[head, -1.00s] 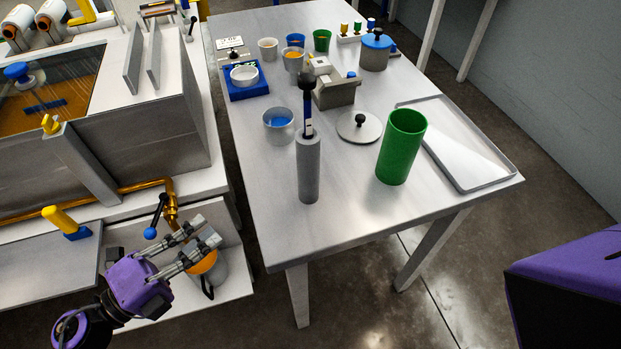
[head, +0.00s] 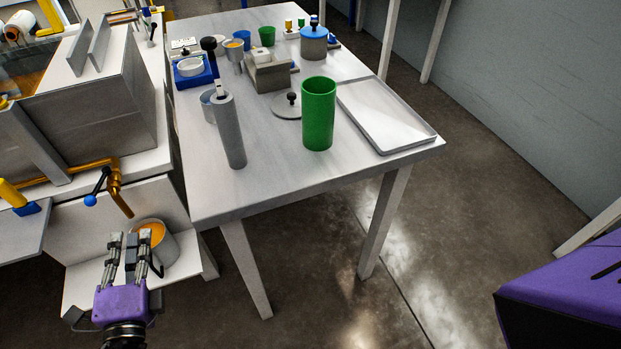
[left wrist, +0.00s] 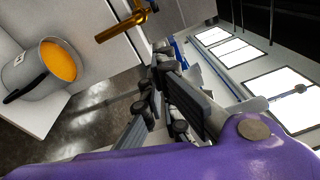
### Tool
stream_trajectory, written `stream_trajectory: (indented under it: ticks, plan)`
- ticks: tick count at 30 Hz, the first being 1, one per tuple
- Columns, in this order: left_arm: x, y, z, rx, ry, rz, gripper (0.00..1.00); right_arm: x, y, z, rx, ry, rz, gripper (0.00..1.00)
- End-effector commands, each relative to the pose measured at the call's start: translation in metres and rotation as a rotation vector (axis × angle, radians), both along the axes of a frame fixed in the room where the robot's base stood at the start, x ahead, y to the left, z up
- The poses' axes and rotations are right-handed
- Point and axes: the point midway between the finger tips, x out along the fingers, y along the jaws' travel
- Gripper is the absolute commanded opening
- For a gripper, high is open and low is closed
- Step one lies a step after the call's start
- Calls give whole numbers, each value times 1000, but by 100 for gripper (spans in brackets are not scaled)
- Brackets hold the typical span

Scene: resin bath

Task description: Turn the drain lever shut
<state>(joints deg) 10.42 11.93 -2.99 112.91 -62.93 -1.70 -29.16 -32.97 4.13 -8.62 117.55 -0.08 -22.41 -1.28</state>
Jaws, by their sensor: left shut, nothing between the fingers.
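The drain lever (head: 97,187) is a black rod with a blue ball end. It slants down and left from the brass drain pipe (head: 114,178) at the tank's lower right corner. The brass pipe also shows at the top of the left wrist view (left wrist: 127,24); the lever cannot be made out there. My left gripper (head: 129,238) is shut and empty, below and right of the lever and apart from it. It overlaps the near side of a grey bucket of orange liquid (head: 170,247) in the head view. My right gripper is not in view.
The bucket stands on a low white shelf (head: 84,284) below the pipe; it also shows in the left wrist view (left wrist: 22,69). A metal table (head: 270,185) with a grey cylinder (head: 229,130), a green cup (head: 318,118) and a tray (head: 388,118) stands to the right.

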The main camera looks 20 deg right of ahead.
Motion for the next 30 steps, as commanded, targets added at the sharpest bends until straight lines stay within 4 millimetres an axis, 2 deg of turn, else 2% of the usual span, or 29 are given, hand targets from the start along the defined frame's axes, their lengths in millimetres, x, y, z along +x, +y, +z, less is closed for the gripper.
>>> stream_trajectory:
  ticks: [7, 15, 18, 21, 30]
  plan:
    - [43, -8, 6, -1, -6, -5, 0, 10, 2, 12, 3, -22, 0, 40]
    - [99, -17, 8, -1, -4, -5, 0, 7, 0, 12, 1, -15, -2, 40]
    - [102, 3, 10, 1, -2, -3, 0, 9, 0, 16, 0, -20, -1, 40]
    - [106, 12, 12, 0, -2, -4, 0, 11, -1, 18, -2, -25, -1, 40]
    - [109, 21, 13, -2, -2, -6, 0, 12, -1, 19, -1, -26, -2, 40]
